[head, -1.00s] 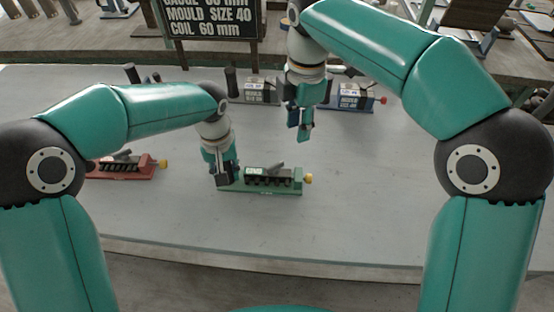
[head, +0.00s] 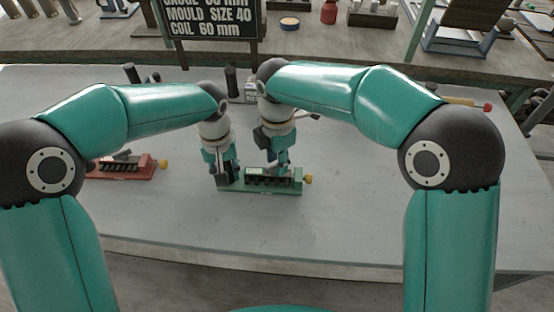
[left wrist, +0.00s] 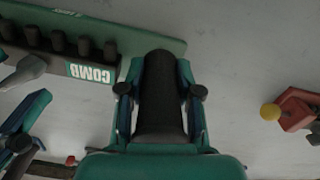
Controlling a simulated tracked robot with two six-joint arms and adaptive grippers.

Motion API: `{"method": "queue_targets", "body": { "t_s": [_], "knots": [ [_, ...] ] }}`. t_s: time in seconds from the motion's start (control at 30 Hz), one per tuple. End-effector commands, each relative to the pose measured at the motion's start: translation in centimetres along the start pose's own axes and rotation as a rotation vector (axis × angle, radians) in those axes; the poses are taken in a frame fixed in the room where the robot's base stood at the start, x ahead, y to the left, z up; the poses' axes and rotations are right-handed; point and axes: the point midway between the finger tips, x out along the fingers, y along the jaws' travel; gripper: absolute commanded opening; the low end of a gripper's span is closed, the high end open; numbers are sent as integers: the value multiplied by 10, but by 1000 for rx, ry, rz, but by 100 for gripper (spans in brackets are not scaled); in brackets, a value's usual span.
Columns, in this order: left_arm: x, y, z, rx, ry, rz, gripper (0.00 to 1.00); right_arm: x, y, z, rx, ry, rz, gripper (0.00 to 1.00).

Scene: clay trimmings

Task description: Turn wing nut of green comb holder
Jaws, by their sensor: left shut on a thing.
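The green comb holder (head: 262,189) lies on the grey table in the middle of the head view, with its COMB label, black teeth and yellow end knob (head: 309,180). In the left wrist view the holder (left wrist: 120,40) crosses the upper left. My left gripper (head: 224,180) is shut on its black upright post (left wrist: 160,100) at the left end. The grey wing nut (left wrist: 22,72) shows at the left edge of the left wrist view. My right gripper (head: 281,168) is low over the holder's right half, close to the wing nut; its fingertips are too unclear to read.
A red holder (head: 125,168) with a yellow knob lies to the left. Behind my arms, a grey holder (head: 251,90) is partly hidden. A dark sign (head: 210,20) stands at the back. The table front is clear.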

Motion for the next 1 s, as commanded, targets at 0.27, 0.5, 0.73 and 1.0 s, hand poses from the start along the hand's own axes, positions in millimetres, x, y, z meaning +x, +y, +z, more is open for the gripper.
{"method": "queue_targets", "body": {
  "t_s": [0.27,0.5,0.73,1.0],
  "knots": [
    [0,0,0,0,1,0,0,6,0,0,0,0,0,34],
    [0,0,0,0,1,0,0,6,0,0,0,0,0,11],
    [0,0,0,0,1,0,0,6,0,0,0,0,0,0],
    [0,0,0,0,0,0,0,6,0,0,22,1,1,0]
  ]
}}
